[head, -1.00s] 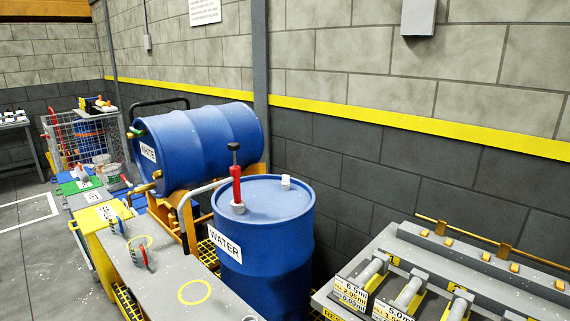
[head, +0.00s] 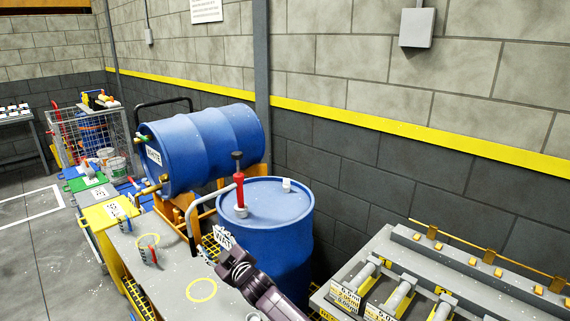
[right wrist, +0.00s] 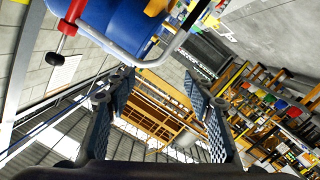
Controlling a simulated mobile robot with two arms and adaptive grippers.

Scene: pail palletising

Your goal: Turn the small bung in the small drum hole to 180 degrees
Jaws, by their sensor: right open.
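The upright blue drum (head: 262,240) labelled WATER stands in the middle of the head view. A small white bung (head: 287,185) sits on its top, toward the back right; its turn angle is too small to read. A red hand pump (head: 239,190) stands in a pale fitting at the left of the drum top. My right gripper (head: 217,262) is in front of the drum, below its top, covering part of the label. In the right wrist view my right gripper (right wrist: 155,80) is open, with nothing between its fingers. My left gripper is out of view.
A blue drum (head: 205,145) labelled WHITE lies on an orange cradle behind. The pump's grey spout (head: 205,198) curves left of the upright drum; the right wrist view also shows the spout (right wrist: 130,62). A grey bench (head: 165,275) lies left, a roller rack (head: 440,270) right.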

